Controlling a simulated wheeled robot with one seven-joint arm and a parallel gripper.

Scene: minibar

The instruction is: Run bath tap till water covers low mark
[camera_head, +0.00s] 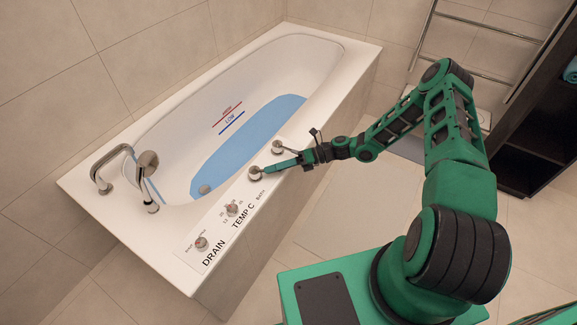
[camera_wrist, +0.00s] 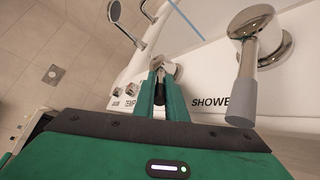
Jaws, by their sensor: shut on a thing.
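The white bathtub (camera_head: 320,43) holds a pool of blue water (camera_head: 240,145). A blue LOW line (camera_head: 231,123) is on the tub's inner wall, clear of the water's edge, with a red HIGH line (camera_head: 227,114) above it. The bath tap (camera_head: 254,173) is a metal knob with a lever on the tub's near rim. My gripper (camera_head: 272,168) is at this tap, its fingers shut on the lever. In the wrist view, my gripper's fingers (camera_wrist: 162,84) close around the bath tap (camera_wrist: 163,68); they hide most of the lever.
The shower lever (camera_head: 278,147) stands just beyond the bath tap and appears large at right in the wrist view (camera_wrist: 243,85). Temperature (camera_head: 232,209) and drain (camera_head: 201,243) knobs sit nearer the left end. A curved spout (camera_head: 107,160) and hand shower (camera_head: 148,164) stand there. A towel rail (camera_head: 485,25) is behind.

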